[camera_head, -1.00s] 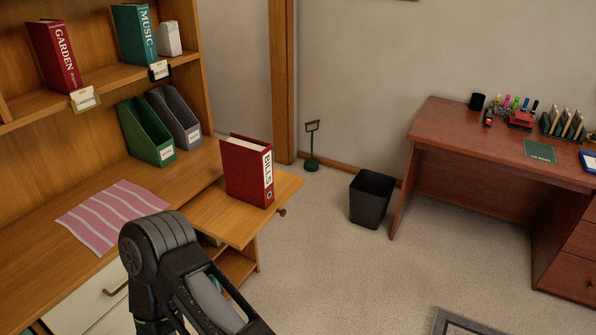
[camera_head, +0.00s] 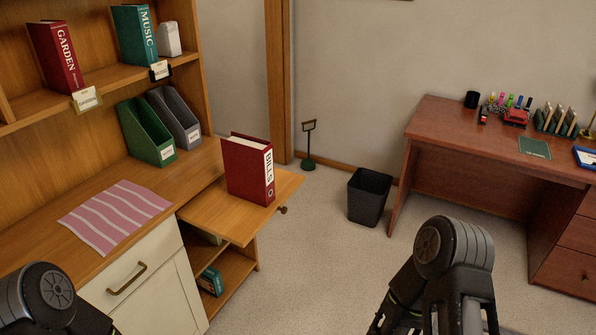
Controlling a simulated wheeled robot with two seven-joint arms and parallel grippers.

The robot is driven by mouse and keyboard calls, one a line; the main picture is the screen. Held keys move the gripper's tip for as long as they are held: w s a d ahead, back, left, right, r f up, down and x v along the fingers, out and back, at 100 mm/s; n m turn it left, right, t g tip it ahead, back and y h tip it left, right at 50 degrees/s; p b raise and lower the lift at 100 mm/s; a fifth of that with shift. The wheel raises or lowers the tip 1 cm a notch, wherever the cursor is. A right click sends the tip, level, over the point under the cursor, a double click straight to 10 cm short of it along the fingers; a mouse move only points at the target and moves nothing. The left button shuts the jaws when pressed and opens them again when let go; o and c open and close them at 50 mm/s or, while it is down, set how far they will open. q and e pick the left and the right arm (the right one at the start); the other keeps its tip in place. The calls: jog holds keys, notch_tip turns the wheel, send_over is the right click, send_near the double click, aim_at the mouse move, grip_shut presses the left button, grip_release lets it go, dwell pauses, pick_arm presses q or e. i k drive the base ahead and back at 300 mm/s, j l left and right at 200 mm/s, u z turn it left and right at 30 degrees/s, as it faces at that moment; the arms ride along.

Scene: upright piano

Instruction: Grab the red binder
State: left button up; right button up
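A red binder (camera_head: 248,171) marked BILLS stands upright on the pulled-out wooden board (camera_head: 225,218) of the hutch, its spine facing right. A second, darker red binder (camera_head: 56,60) marked GARDEN stands on the upper shelf at the left. Black links of my arms show at the lower left and lower right. Both grippers are out of view below the frame, so whether they are open or shut is hidden. No part of my arms touches the BILLS binder.
Green (camera_head: 146,132) and grey (camera_head: 174,118) magazine files stand behind the binder. A striped cloth (camera_head: 115,214) lies on the hutch desktop. A black waste bin (camera_head: 368,196) stands on the carpet, left of a brown desk (camera_head: 480,150). Open carpet lies right of the board.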

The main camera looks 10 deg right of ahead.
aim_at(248, 161)
jog(key=i+l, duration=0.2)
jog(key=l, duration=0.15)
jog(key=i+l+u, duration=0.1)
jog(key=i+l, duration=0.15)
jog(key=l, duration=0.15)
jog(key=i+l+u, duration=0.1)
jog(key=l, duration=0.25)
jog(key=i+l, duration=0.3)
jog(key=i+l+u, duration=0.1)
jog(key=l, duration=0.4)
jog(key=i+l, duration=0.25)
jog(key=l, duration=0.15)
jog(key=i+l+u, duration=0.1)
jog(key=l, duration=0.3)
jog(key=i+l+u, duration=0.1)
jog(key=i+l, duration=0.15)
jog(key=l, duration=0.2)
